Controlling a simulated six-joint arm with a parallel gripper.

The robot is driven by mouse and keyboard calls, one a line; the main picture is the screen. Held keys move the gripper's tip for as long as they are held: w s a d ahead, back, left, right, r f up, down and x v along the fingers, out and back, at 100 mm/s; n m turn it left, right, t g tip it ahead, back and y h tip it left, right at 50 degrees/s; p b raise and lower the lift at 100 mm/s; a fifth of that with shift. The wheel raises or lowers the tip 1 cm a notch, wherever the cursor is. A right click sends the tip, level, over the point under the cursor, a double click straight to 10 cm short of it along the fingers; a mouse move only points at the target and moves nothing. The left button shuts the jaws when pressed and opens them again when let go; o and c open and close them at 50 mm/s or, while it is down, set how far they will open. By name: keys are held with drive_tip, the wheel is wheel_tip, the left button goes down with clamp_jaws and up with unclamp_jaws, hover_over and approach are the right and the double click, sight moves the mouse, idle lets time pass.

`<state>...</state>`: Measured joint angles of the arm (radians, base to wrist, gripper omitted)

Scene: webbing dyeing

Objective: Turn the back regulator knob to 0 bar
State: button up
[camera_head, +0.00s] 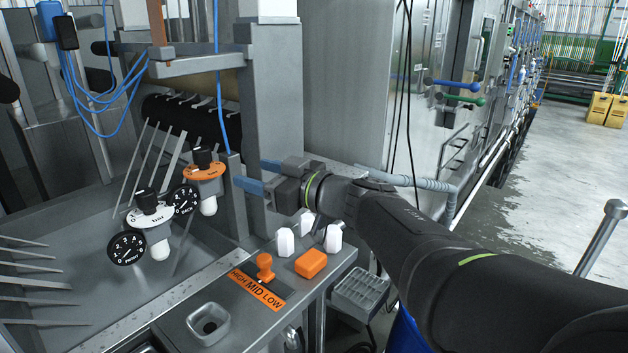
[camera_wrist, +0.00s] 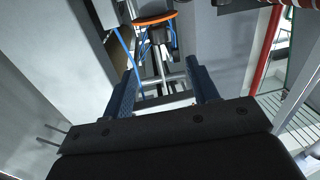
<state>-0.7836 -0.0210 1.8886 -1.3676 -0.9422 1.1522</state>
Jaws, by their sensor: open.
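The back regulator has a black knob (camera_head: 203,155) above an orange dial plate (camera_head: 205,171). Its black gauge (camera_head: 184,198) is beside it on the left; I cannot read the needle or the knob's setting surely. My gripper (camera_head: 254,175) is open and empty, with blue fingers pointing left towards the knob, a short gap to its right. A grey upright stands close by the fingers. In the wrist view, the orange plate (camera_wrist: 155,19) shows edge-on at the top, beyond the open fingers (camera_wrist: 163,72). The nearer front regulator has a black knob (camera_head: 146,200) over a white dial.
The front gauge (camera_head: 128,247) hangs below the white dial. Thin metal rods (camera_head: 155,150) stand behind the regulators. An orange lever (camera_head: 265,267) sits at the HIGH MID LOW plate. White knobs (camera_head: 285,242) and an orange block (camera_head: 311,263) lie below my wrist. A blue cable (camera_head: 219,90) hangs nearby.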

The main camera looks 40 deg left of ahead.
drive_tip(key=s+a+n+t+h, duration=0.1)
drive_tip(key=s+a+n+t, duration=0.2)
drive_tip(key=s+n, duration=0.4)
drive_tip(key=s+a+f+n+t+h, duration=0.1)
drive_tip(key=s+a+n+t, duration=0.3)
drive_tip(key=s, duration=0.5)
drive_tip(key=s+a+n+t+h, duration=0.3)
drive_tip(key=s+n+t, duration=0.4)
drive_tip(key=n, duration=0.4)
drive_tip(key=shift+s+a+f, duration=0.25)
drive_tip(key=shift+s+f, duration=0.1)
drive_tip(key=shift+s, duration=0.15)
drive_tip(key=shift+w, duration=0.1)
idle(0.4)
drive_tip(key=shift+w+d+f+m+g+y, duration=0.15)
drive_tip(key=shift+w+f+m+g+y, duration=0.2)
drive_tip(key=shift+w+m+g, duration=0.8)
drive_tip(key=shift+w+d+f+m+g+y, duration=0.2)
drive_tip(key=shift+w+f+m+g, duration=0.35)
drive_tip(key=shift+m+g, duration=1.2)
drive_tip(key=shift+w+d+f+m+g+y, duration=0.15)
drive_tip(key=shift+w+f+m+g+y, duration=0.15)
drive_tip(key=shift+w+m+g, duration=0.85)
drive_tip(key=shift+s+f+g, duration=0.1)
drive_tip(key=shift+s+g, duration=0.25)
